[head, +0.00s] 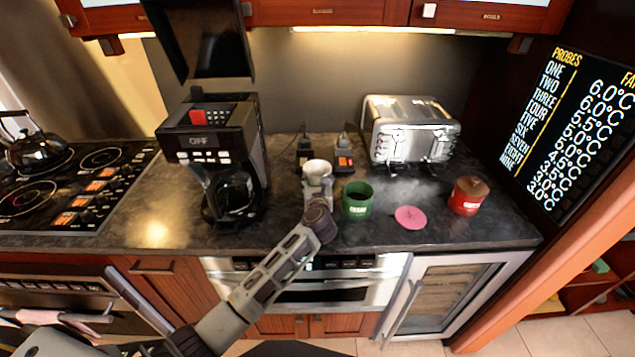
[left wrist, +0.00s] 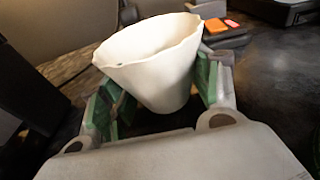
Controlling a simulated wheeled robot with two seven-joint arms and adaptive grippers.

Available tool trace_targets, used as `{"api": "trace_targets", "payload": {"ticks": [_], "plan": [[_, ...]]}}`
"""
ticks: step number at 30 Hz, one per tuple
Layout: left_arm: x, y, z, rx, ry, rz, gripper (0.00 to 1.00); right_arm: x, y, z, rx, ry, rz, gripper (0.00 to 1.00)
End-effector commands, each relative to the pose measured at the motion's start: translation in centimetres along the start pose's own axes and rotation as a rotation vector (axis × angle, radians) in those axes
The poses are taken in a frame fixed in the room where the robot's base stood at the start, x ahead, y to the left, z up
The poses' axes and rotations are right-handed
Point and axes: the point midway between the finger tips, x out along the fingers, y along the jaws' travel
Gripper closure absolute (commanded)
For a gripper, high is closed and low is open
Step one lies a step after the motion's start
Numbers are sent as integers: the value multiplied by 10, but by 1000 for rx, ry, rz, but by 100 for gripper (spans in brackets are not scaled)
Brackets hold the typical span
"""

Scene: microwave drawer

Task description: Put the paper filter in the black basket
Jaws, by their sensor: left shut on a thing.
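The white paper filter (head: 317,170) is cone-shaped with a wavy rim. In the left wrist view the filter (left wrist: 155,62) stands upright, wide mouth up, between the green-padded fingers. My left gripper (head: 318,190) is shut on it, over the counter, right of the coffee maker (head: 212,150). The filter is apart from the coffee maker. The coffee maker is black, with an OFF display and a glass carafe (head: 234,193). A black upright piece (head: 205,40) shows above it. I cannot clearly make out the black basket. My right gripper is not in view.
A green mug (head: 357,200), a pink disc (head: 410,217) and a red lidded jar (head: 468,195) stand on the dark counter (head: 290,232) to the right. A silver toaster (head: 410,130) is behind them. A stove with a kettle (head: 35,150) is far left.

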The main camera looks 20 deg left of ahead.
Motion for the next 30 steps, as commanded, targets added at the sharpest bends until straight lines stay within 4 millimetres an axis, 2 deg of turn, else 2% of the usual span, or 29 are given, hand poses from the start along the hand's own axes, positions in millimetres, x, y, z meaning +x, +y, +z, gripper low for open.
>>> {"api": "trace_targets", "payload": {"ticks": [28,29,30], "plan": [[2,0,-19,3,12,1,45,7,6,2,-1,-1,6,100],[2,0,-20,3,12,1,35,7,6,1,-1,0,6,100],[1,0,-20,3,13,1,30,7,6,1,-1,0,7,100]]}}
